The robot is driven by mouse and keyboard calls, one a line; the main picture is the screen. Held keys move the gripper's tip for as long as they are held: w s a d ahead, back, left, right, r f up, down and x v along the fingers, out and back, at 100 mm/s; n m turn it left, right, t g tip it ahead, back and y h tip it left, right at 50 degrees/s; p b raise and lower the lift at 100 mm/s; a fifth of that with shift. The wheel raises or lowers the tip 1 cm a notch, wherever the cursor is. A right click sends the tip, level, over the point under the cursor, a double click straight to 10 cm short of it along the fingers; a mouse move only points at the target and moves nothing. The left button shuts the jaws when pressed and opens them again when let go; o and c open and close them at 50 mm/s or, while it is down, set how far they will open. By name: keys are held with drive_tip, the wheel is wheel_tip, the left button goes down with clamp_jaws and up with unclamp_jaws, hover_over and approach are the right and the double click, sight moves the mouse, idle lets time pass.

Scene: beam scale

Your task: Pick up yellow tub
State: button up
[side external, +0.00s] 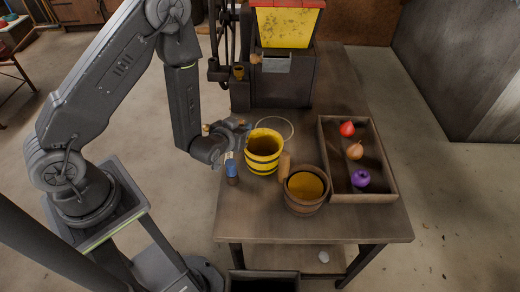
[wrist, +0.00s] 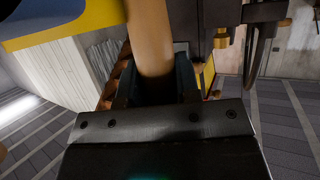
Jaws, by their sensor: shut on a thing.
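The yellow tub (side external: 263,160), with dark bands and an open top, is upright at the table's left side in the side view. My gripper (side external: 241,130) is at its left rim. My gripper is shut on the tub, apparently by this handle-like part. The exact contact is partly hidden by my wrist. I cannot tell whether the tub's base touches the table.
A brown wooden tub (side external: 304,203) with yellow contents stands right of the yellow tub, a wooden cylinder (side external: 284,166) between them. A blue-topped item (side external: 231,170) is close on the left. A tray (side external: 388,188) holds fruit-like objects. A yellow-fronted machine (side external: 285,78) stands behind.

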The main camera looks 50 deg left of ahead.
clamp_jaws()
drive_tip(key=shift+r, duration=0.1)
